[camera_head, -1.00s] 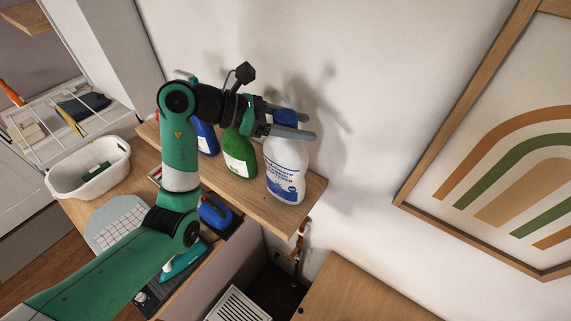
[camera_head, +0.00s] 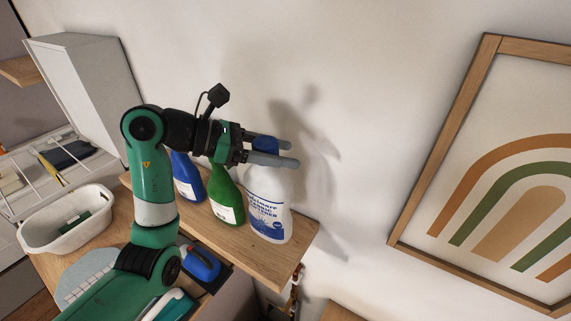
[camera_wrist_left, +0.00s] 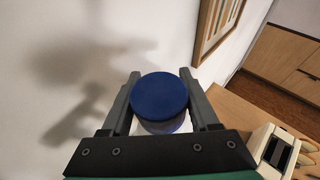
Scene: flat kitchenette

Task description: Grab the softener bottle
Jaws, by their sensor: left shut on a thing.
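The softener bottle (camera_head: 268,208) is white with a blue cap and blue lettering. It stands upright at the right end of a wooden shelf in the head view. My left gripper (camera_head: 276,153) is shut on its blue cap, one finger on each side. In the left wrist view the round blue cap (camera_wrist_left: 160,97) sits between the two fingers, with a little of the white body below it. My right gripper is not in view.
A green bottle (camera_head: 226,198) and a blue bottle (camera_head: 187,178) stand on the shelf (camera_head: 262,262) left of the softener. A white basket (camera_head: 64,222) is at the left. The wall is close behind; a framed picture (camera_head: 490,190) hangs at the right.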

